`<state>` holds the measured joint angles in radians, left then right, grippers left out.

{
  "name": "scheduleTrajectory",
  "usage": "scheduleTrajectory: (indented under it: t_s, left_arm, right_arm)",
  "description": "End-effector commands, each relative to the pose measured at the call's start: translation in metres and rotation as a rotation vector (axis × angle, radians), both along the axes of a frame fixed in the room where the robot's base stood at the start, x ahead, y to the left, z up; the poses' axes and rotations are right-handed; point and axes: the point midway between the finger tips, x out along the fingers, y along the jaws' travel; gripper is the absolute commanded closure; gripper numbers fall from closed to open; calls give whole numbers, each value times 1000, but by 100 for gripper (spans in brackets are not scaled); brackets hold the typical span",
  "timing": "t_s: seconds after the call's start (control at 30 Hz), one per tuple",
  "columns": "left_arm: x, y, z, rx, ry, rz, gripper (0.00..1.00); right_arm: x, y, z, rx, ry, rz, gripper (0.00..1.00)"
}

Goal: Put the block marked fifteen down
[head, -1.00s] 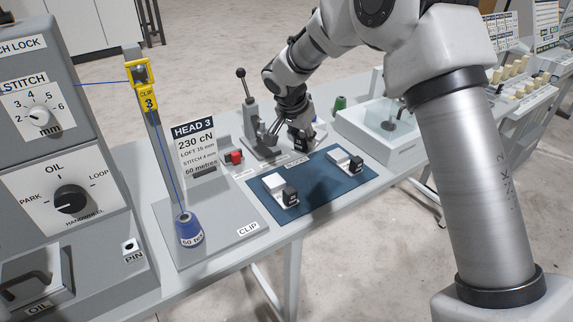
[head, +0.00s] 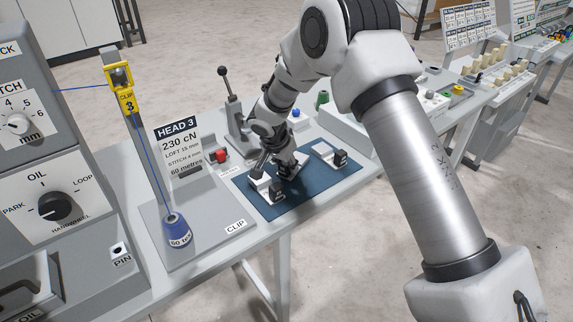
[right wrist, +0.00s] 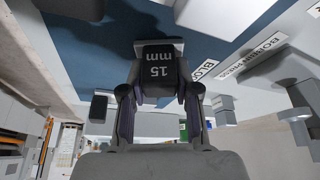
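The block marked fifteen shows in the right wrist view (right wrist: 160,68) as a dark block with "15 mm" on it and a pale base edge behind it. My right gripper (right wrist: 160,98) has its two fingers closed on either side of this block. In the head view my right gripper (head: 287,168) is low over the blue mat (head: 313,190), between two other blocks. I cannot tell whether the held block touches the mat. My left gripper is not in view.
A white block with a dark end (head: 266,187) stands left of my gripper, and another (head: 329,154) to its right. Behind the mat are a red button (head: 219,156) and a lever (head: 230,105). A blue spool (head: 176,230) stands left. The mat's front right is clear.

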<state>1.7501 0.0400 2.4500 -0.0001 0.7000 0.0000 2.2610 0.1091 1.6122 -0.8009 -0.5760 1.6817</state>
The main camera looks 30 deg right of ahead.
Motion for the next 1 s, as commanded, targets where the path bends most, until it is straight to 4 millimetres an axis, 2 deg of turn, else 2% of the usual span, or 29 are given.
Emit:
scheduleTrajectory:
  t_s: [0.03,0.07,0.33,0.47,0.57,0.8,0.9,1.0]
  left_arm:
    - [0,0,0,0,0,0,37]
    - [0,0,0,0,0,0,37]
    - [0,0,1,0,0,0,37]
    - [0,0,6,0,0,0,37]
    - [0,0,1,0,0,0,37]
    - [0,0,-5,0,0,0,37]
    - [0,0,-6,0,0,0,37]
    - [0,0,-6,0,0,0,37]
  right_arm:
    - [0,0,0,0,0,0,52]
    - [0,0,0,0,0,0,44]
    - [0,0,1,0,0,0,44]
    - [0,1,7,0,-1,0,44]
    - [-3,7,23,0,-5,1,44]
    - [-14,29,81,-2,-5,2,44]
    - [-18,36,100,-1,-4,0,44]
    - [-20,40,110,0,-1,0,44]
